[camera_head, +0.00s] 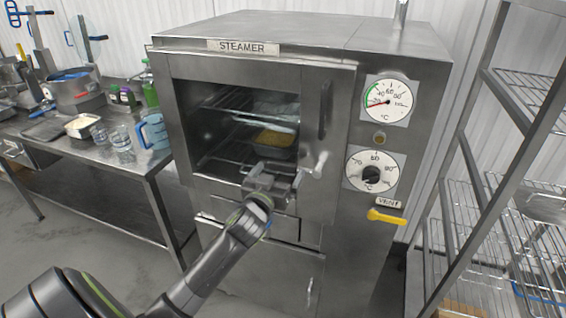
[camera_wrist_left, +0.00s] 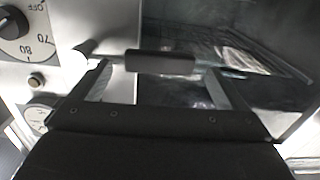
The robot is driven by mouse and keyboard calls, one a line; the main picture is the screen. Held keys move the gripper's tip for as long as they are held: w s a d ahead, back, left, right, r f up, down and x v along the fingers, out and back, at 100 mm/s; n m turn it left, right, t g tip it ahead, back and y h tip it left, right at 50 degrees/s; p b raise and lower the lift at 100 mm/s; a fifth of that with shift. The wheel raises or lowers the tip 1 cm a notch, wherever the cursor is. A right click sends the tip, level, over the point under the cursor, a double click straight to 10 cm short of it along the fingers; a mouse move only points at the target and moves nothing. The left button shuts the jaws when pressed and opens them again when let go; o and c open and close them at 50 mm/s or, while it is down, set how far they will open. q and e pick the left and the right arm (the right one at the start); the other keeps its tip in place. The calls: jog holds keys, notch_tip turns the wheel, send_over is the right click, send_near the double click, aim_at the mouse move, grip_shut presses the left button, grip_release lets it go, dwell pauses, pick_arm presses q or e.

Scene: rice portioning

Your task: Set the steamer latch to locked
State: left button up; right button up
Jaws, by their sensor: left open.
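The steamer (camera_head: 330,205) is a steel cabinet with its front door closed over a dark window. The latch (camera_head: 320,165) is a small silver lever at the right edge of the door, tilted in the head view. My left gripper (camera_head: 272,172) is open in front of the door's lower part, just left of the latch. In the left wrist view a silver rounded piece, seemingly the latch (camera_wrist_left: 88,50), lies by the left finger. A dark bar (camera_wrist_left: 160,62) shows between the open fingers (camera_wrist_left: 158,82); whether they touch it I cannot tell. My right gripper is out of view.
A pan of yellow food (camera_head: 273,138) shows inside the steamer. The dial (camera_head: 371,173), gauge (camera_head: 388,101) and yellow vent handle (camera_head: 386,217) are on the right panel. A wire rack (camera_head: 470,200) stands at right, a steel bench (camera_head: 100,165) with jugs at left.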

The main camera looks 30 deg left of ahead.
aim_at(282, 168)
pick_arm(q)
jog(key=shift+p+x, duration=0.35)
jog(key=shift+x, duration=1.6)
